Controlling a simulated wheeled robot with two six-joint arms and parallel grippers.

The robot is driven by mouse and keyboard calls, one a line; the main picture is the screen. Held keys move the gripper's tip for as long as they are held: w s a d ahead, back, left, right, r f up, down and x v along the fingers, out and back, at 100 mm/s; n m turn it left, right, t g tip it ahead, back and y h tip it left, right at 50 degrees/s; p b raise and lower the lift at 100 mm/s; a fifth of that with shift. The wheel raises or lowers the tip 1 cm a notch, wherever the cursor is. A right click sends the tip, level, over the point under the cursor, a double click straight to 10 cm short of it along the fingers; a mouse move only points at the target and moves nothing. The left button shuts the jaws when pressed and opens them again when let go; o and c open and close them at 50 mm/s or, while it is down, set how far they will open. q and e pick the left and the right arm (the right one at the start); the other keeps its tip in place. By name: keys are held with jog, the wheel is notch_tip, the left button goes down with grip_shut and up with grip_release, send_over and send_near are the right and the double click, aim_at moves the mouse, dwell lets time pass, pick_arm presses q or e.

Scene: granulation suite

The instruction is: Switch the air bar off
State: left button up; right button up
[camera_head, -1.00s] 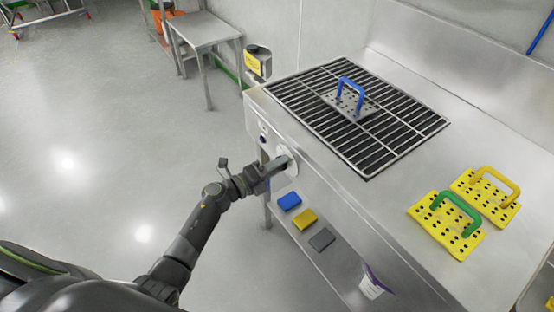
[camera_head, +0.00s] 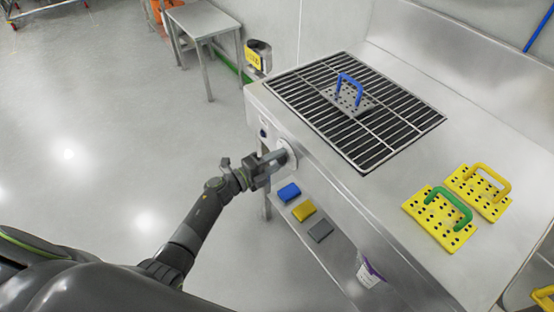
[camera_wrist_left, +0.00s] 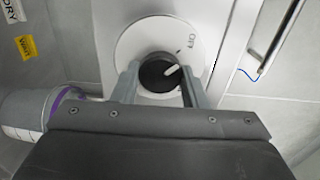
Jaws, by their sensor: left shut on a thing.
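The air bar's control shows in the left wrist view as a black round knob (camera_wrist_left: 157,75) with a white pointer mark, on a white round dial plate (camera_wrist_left: 140,42). Small dark lettering sits at the plate's right; the pointer slants up and right. In the head view the dial plate (camera_head: 290,152) is on the front panel of the steel bench. My left gripper (camera_head: 278,160) reaches it from the left. In the left wrist view its two fingers (camera_wrist_left: 158,88) stand either side of the knob, shut on it. My right gripper is not in view.
The steel bench has a black grille (camera_head: 350,110) with a blue-handled plate (camera_head: 345,98) on it. Yellow perforated plates (camera_head: 425,221) lie at the right. Blue, yellow and grey blocks (camera_head: 304,211) are on the lower shelf.

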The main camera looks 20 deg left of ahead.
pick_arm(q)
jog(key=o, duration=1)
jog(key=shift+c, duration=0.2)
jog(key=shift+s+a, duration=0.1)
jog(key=b+v, duration=0.2)
jog(key=v, duration=1.5)
jog(key=shift+a, duration=0.1)
